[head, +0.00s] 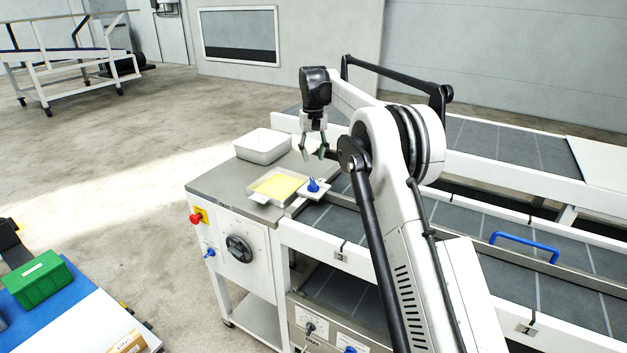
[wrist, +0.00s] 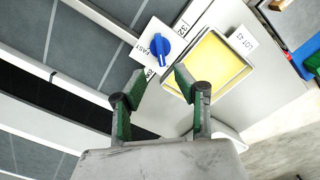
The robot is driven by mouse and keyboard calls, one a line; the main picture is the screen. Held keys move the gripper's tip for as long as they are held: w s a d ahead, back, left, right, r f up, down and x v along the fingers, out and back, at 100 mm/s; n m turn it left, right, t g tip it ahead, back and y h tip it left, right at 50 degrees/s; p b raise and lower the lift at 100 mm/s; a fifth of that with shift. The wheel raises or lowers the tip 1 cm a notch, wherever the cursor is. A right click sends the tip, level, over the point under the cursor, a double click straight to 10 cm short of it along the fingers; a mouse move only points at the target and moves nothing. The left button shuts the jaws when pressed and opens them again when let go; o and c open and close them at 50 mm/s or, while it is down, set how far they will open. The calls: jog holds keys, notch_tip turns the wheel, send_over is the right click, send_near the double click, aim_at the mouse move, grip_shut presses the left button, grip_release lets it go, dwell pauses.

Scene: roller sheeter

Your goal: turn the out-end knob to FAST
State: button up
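The blue out-end knob (wrist: 163,49) sits on a white plate (wrist: 142,47) in the wrist view, with the printed word FAST beside it on its left. Other print on the plate is too small or hidden to read with certainty, and I cannot tell which mark the knob points at. In the head view the knob (head: 313,185) stands on its plate at the edge of the steel table top. My gripper (head: 313,154) is above the knob and apart from it. In the wrist view its two green-padded fingers (wrist: 160,80) are spread, with nothing between them.
A tray with a yellow sheet (head: 278,186) lies right beside the knob plate. A white bin (head: 263,146) stands behind it. The cabinet front has a red button (head: 196,218) and a black dial (head: 239,248). Grey conveyor belts (head: 330,218) run to the right.

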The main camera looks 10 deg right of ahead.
aim_at(313, 181)
notch_tip(313, 181, down, 10)
jog(key=shift+f+p, duration=0.1)
jog(key=shift+p, duration=0.6)
jog(key=shift+c, duration=0.2)
grip_shut()
